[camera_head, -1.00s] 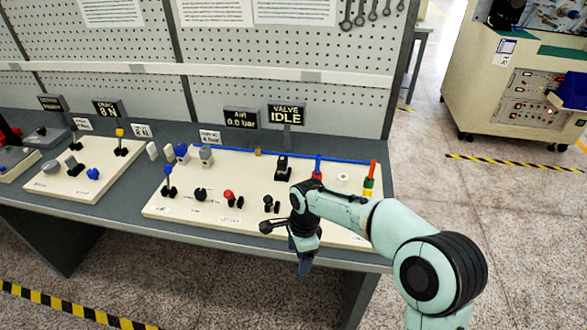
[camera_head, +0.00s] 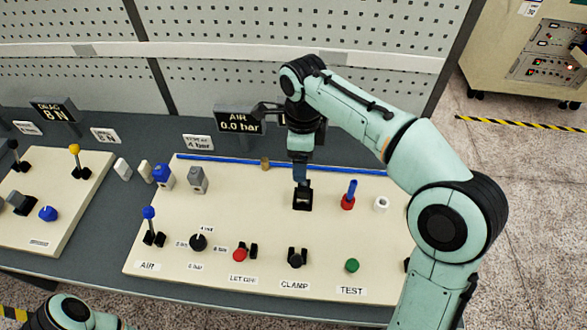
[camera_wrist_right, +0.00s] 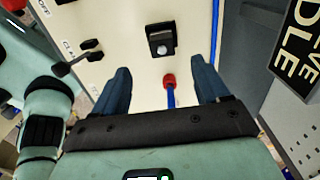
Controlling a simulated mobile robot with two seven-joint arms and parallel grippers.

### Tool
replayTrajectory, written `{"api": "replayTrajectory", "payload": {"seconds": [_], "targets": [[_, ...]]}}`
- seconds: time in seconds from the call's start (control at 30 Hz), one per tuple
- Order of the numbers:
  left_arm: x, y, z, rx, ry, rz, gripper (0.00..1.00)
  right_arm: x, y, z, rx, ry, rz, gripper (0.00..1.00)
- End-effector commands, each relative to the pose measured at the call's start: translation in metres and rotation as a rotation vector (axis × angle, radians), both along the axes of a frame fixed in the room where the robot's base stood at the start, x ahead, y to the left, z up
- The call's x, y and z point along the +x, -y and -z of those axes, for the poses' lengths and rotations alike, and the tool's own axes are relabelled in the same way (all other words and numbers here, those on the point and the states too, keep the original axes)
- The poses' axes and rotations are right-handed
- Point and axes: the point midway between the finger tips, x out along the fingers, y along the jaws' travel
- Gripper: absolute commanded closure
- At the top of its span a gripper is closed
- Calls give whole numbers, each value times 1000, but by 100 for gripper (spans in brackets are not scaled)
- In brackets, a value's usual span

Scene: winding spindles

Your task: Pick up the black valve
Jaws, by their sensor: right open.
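The black valve, as I take it, is a small black block (camera_head: 302,198) standing on the cream panel. It also shows in the right wrist view (camera_wrist_right: 161,40), with a round silvery spot on its face, just beyond the fingertips. My right gripper (camera_head: 301,178) points down over the block in the head view, overlapping its top edge. In the wrist view its two blue-grey fingers (camera_wrist_right: 162,76) are apart with nothing gripped, and I cannot tell the exact height gap. My left gripper is out of view; only part of my left arm shows at bottom left.
A red base with a blue post (camera_head: 348,196) stands just right of the block, and a white ring (camera_head: 381,204) beyond it. Blue (camera_head: 163,177) and grey (camera_head: 198,180) blocks stand left. Knobs and levers line the panel's front. The AIR display (camera_head: 240,121) stands behind.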

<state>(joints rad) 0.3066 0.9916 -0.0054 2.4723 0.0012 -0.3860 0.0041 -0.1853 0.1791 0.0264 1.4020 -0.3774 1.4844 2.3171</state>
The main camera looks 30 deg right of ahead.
Motion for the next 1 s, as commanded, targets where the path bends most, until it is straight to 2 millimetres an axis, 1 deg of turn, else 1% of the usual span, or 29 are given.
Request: {"api": "replayTrajectory", "payload": {"seconds": [0.07, 0.13, 0.3, 0.43, 0.5, 0.67, 0.77, 0.87, 1.0], "targets": [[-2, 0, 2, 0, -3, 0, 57, -1, 0, 2, -1, -1, 7, 26], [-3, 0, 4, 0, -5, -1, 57, -1, 1, 11, -2, -1, 9, 26], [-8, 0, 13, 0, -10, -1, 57, -2, 1, 45, -2, -5, 8, 26], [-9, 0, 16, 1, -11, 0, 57, -2, 1, 67, -2, -3, 7, 26], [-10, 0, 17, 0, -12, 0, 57, -1, 1, 74, 0, -1, 7, 26], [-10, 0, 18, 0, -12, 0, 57, -1, 2, 83, -1, -1, 7, 26], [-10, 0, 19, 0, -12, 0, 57, -1, 5, 95, -1, -3, 8, 26], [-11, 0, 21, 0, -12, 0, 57, -1, 10, 111, -1, -3, 8, 26], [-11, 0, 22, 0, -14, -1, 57, -1, 10, 128, -1, -2, 7, 26]]}}
